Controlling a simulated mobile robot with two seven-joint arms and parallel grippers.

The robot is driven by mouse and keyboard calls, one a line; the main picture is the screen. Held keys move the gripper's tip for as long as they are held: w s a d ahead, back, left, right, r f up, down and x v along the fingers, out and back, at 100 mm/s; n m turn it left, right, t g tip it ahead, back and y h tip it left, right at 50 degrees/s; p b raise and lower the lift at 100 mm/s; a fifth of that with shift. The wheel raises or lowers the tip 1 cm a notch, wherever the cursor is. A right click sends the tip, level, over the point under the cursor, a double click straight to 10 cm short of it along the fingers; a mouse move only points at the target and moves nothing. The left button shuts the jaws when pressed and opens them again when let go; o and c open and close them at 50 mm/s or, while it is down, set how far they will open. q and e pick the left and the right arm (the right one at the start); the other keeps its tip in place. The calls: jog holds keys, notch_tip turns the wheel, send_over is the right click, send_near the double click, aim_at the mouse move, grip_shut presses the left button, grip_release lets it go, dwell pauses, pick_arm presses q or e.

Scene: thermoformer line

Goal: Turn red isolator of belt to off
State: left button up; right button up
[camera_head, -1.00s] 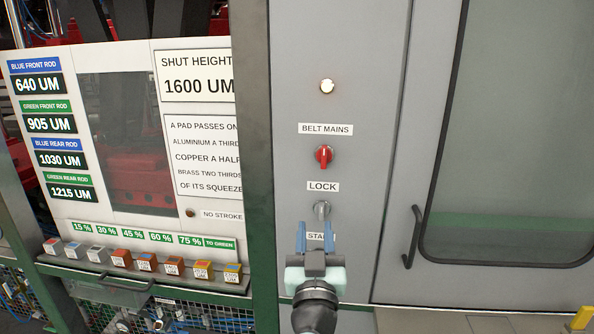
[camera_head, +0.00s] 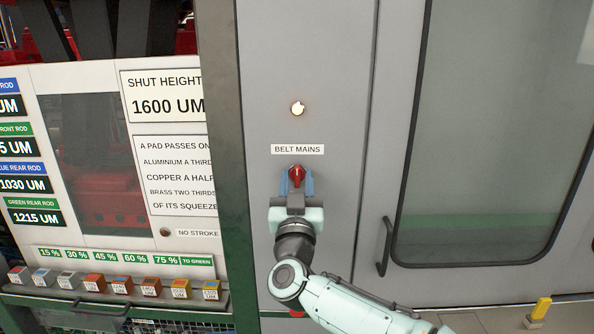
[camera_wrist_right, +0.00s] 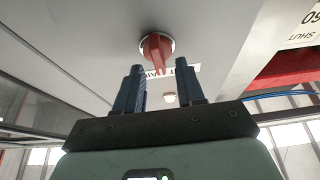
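The red isolator (camera_head: 297,174) is a rotary knob on the grey panel, just below the "BELT MAINS" label (camera_head: 297,149). Its white mark looks upright in the head view. My right gripper (camera_head: 297,187) is at the knob from below, its two blue fingers apart on either side of the knob's lower part. In the right wrist view the red isolator (camera_wrist_right: 157,50) stands beyond the open fingertips (camera_wrist_right: 160,70), with no clear contact. The lock and lower labels are hidden behind my right arm. My left gripper is not in view.
A lit round lamp (camera_head: 298,108) sits above the label. A door with a window and a dark handle (camera_head: 385,247) is to the right. A ledge with several coloured blocks (camera_head: 122,285) is at the lower left, under a sign board (camera_head: 85,215).

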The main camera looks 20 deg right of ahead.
jog(key=shift+w+d+r, duration=0.15)
jog(key=shift+w+r, duration=0.05)
jog(key=shift+w, duration=0.35)
grip_shut()
